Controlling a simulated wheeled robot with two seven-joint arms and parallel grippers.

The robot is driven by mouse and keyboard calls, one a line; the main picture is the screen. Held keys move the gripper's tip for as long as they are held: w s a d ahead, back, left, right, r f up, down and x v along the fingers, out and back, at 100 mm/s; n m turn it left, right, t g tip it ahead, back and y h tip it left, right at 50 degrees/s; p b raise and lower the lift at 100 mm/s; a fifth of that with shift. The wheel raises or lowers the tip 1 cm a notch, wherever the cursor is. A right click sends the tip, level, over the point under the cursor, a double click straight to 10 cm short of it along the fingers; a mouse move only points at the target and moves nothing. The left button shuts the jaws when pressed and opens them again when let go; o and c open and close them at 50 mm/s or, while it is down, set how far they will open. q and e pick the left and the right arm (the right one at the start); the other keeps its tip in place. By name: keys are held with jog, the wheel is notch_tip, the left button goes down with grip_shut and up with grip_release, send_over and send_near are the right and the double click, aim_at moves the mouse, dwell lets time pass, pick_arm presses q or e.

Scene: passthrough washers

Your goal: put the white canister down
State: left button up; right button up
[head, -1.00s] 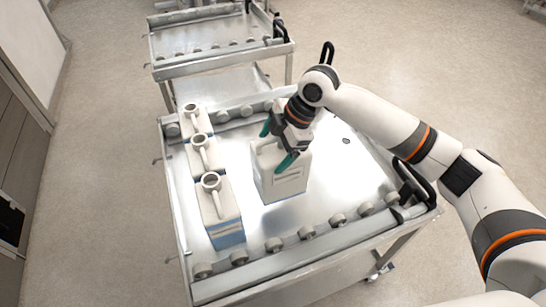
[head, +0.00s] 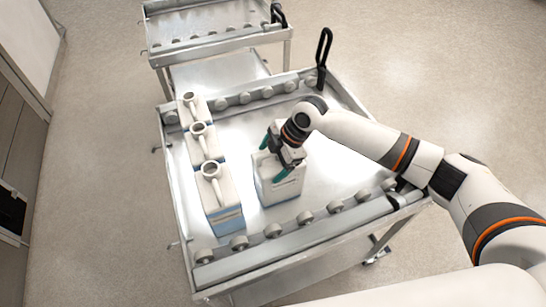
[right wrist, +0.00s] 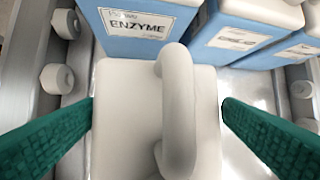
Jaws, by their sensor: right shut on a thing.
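The white canister (head: 280,187) stands upright over the near middle of the metal cart top, close to the front row of rollers. I cannot tell whether its base touches the cart. In the right wrist view the canister's white top and looped handle (right wrist: 178,110) lie between the two green fingers (right wrist: 157,118). My left gripper is not in view.
Three white-and-blue canisters stand in a row along the cart's left side, the nearest (head: 221,200) beside the held one with a narrow gap. One reads ENZYME (right wrist: 136,30). Rollers (head: 306,217) line the cart's front edge (head: 300,240). A second cart (head: 215,50) stands behind.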

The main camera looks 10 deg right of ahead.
jog(key=o, duration=1.3)
jog(key=shift+o, duration=0.2)
jog(key=shift+r, duration=0.1)
jog(key=b+v, duration=0.1)
jog(key=v, duration=1.1)
